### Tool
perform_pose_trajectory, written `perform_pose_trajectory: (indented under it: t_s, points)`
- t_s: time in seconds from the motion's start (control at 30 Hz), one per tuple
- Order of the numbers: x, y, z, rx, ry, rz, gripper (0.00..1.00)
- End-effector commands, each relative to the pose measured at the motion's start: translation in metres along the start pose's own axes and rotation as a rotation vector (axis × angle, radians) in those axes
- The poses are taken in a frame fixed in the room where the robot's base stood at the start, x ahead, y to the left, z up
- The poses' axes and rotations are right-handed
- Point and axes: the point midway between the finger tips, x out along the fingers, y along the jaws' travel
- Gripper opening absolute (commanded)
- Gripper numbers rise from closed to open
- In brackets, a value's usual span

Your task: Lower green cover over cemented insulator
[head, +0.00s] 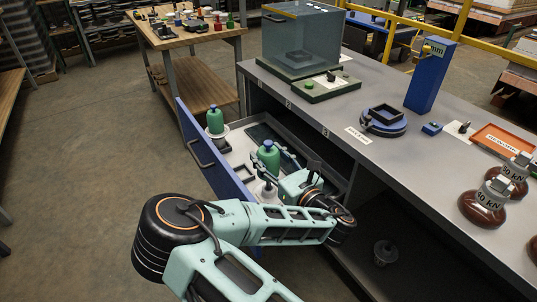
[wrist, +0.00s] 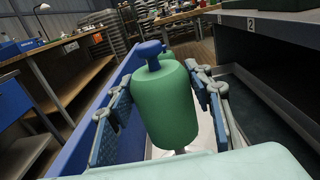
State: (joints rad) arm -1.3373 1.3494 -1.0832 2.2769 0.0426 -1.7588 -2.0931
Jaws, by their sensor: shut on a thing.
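A green cover (head: 268,156) with a blue knob is upright above a pale insulator (head: 264,191) in the open drawer (head: 199,160). In the wrist view the same cover (wrist: 164,105) fills the middle, between the blue finger pads of my gripper (wrist: 162,108), which is shut on it. A little of something pale shows under the cover there. I cannot tell whether the cover's rim touches the insulator. A second green cover (head: 215,121) stands over a white disc further back in the drawer. In the wrist view it is mostly hidden behind the held cover.
The drawer's blue front is on the left, and the grey bench (head: 391,120) is on the right. A dark tray (head: 262,132) lies inside the drawer. On the bench are a glass box (head: 302,38), a blue column (head: 431,75) and brown insulators (head: 482,208).

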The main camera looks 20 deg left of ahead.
Motion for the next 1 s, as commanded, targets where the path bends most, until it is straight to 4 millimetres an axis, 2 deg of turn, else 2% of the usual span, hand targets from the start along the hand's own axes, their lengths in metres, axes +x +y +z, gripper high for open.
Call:
perform_pose_trajectory:
  t_s: [0.1, 1.0]
  points:
    - [0.000, 0.000, -0.013, 0.000, 0.000, 0.000, 0.23]
    - [0.000, 0.000, -0.082, 0.000, 0.001, 0.000, 0.23]
